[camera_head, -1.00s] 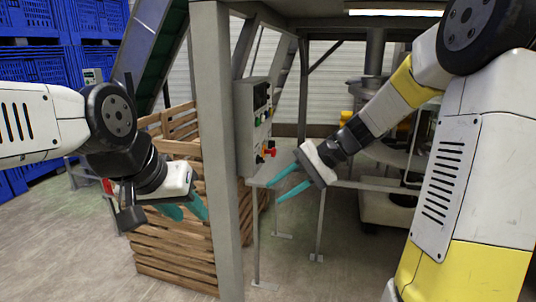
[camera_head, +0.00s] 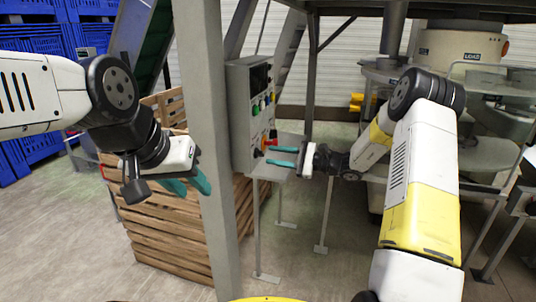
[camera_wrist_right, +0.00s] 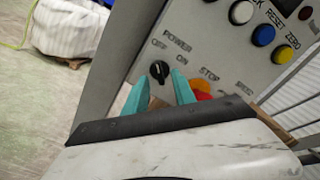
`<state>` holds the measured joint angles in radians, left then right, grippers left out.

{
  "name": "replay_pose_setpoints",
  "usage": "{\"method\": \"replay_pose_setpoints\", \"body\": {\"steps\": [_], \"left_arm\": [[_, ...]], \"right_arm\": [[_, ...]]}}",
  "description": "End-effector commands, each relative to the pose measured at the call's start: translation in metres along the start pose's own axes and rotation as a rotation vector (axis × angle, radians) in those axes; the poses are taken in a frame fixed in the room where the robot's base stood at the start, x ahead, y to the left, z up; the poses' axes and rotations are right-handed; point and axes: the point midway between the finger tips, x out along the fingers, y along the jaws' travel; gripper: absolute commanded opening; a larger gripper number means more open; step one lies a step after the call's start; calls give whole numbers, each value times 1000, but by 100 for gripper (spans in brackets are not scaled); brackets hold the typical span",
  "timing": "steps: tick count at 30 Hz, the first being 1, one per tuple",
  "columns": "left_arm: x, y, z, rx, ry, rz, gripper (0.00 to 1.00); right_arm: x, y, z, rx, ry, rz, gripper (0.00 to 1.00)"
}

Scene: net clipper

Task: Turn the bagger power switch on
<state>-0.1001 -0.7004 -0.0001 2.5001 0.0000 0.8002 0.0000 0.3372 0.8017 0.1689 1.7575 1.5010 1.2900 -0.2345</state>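The bagger power switch is a small black rotary knob (camera_wrist_right: 159,72) on the grey control box (camera_head: 238,130), under the POWER label with OFF and ON marks. Its pale mark seems to point towards OFF. In the head view the knob (camera_head: 258,153) is low on the panel. My right gripper (camera_head: 270,156) is open, its teal fingers pointing at the panel just short of the knob. In the right wrist view its fingertips (camera_wrist_right: 162,77) lie on either side of the knob; contact cannot be told. My left gripper (camera_head: 190,186) is open and empty at the left.
A red-orange stop button (camera_wrist_right: 201,88) sits close beside the right finger. White, blue and yellow buttons (camera_wrist_right: 263,35) are higher on the panel. A grey post (camera_head: 205,120) stands between my left gripper and the box. Wooden crates (camera_head: 165,240) are behind it.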

Motion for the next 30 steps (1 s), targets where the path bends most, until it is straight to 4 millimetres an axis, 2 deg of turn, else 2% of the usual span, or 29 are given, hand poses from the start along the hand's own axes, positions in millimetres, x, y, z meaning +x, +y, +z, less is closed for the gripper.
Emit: {"method": "replay_pose_setpoints", "body": {"steps": [1,6,15,16,21,30], "left_arm": [[0,0,0,0,0,0,36],[0,0,0,0,0,0,36],[0,0,0,0,0,0,36],[0,0,0,0,0,0,36],[0,0,0,0,0,0,36],[0,0,0,0,0,0,36]], "right_arm": [[9,1,0,0,-2,3,32],[24,1,0,1,-1,2,32],[28,0,0,0,1,2,32],[28,0,0,0,1,2,30],[27,0,0,0,1,2,0],[27,0,0,7,0,2,0]]}}
